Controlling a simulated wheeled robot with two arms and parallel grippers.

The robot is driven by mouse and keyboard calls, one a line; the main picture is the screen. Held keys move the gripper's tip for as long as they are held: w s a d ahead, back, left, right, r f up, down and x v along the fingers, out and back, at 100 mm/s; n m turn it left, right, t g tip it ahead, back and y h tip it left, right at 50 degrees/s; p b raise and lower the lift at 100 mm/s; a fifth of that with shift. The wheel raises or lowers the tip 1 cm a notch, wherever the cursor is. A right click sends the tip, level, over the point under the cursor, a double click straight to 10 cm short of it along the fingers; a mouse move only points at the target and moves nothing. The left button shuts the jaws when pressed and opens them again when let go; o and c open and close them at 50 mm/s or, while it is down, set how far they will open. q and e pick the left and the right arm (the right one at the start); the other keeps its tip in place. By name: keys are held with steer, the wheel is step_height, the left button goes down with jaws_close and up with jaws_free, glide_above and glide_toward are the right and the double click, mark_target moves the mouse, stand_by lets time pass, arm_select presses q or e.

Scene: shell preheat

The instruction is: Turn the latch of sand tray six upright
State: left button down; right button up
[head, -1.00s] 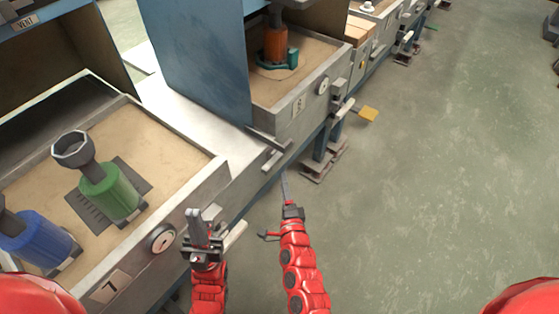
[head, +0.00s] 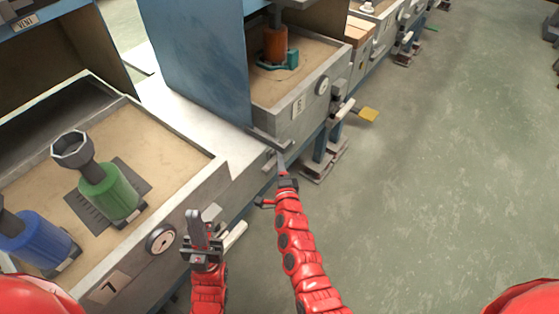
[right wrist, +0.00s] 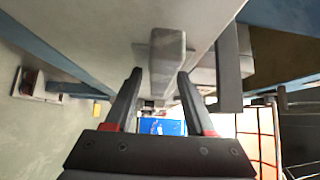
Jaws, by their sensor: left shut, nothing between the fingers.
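Sand tray six (head: 298,107), marked with a 6 plate, is at upper centre in the head view. A short light-grey bar (head: 269,162), which looks like its latch, sticks out below its near corner; its exact tilt is unclear there. My right gripper (head: 281,160) is beside this bar. In the right wrist view a grey block-like lever (right wrist: 167,50) shows between and beyond the open fingers of my right gripper (right wrist: 160,76); I cannot tell whether they touch it. My left gripper (head: 193,217) is shut and empty, in front of tray seven.
Sand tray seven (head: 110,287) is at lower left, holding a green tool (head: 110,192) and a blue tool (head: 38,240). A dark bar (head: 267,139) lies just above the latch-like bar. A yellow pedal (head: 368,114) sticks out farther along. The floor at right is clear.

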jaws_close()
stand_by(1.2)
